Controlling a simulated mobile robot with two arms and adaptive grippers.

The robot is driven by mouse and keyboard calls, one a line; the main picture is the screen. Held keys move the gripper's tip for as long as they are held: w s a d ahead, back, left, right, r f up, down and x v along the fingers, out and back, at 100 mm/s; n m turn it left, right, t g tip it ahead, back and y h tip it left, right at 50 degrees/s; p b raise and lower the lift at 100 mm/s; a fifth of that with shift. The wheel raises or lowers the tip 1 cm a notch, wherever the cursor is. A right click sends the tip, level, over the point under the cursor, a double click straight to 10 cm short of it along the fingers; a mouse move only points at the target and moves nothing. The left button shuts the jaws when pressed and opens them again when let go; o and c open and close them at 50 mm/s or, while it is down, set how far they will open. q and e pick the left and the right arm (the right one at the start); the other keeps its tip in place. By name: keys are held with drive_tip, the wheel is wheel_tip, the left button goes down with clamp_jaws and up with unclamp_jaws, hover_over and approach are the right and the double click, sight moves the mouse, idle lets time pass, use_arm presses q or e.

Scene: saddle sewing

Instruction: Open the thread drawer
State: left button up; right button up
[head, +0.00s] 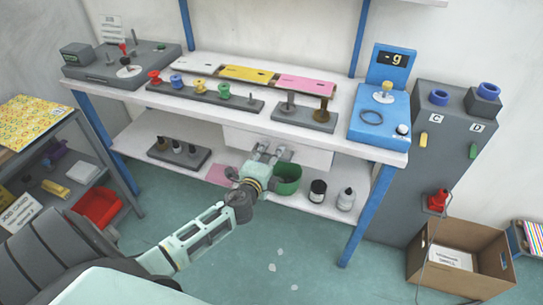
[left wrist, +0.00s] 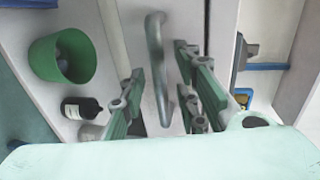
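The thread drawer (head: 312,157) is a white front under the middle of the white bench top in the head view. It looks closed. Its grey metal bar handle (left wrist: 157,65) stands upright in the left wrist view. My left gripper (head: 268,152) is in front of the drawer, and it also shows in the left wrist view (left wrist: 165,90). Its fingers are apart, one on each side of the handle, with gaps visible, so it is open around or just before the bar. Whether the fingertips touch the drawer front is unclear. My right gripper is not in view.
A green bin (head: 287,180) stands on the lower shelf close to my left gripper, with dark and grey bottles (head: 317,192) to its right. A spool rack (head: 205,98) and coloured panels (head: 248,73) lie on the bench (head: 340,138). A grey cabinet (head: 412,190) stands at right.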

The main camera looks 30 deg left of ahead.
use_arm(q)
drive_tip(key=shift+w+a, duration=0.1)
drive_tip(key=shift+w, duration=0.05)
clamp_jaws()
idle(0.4)
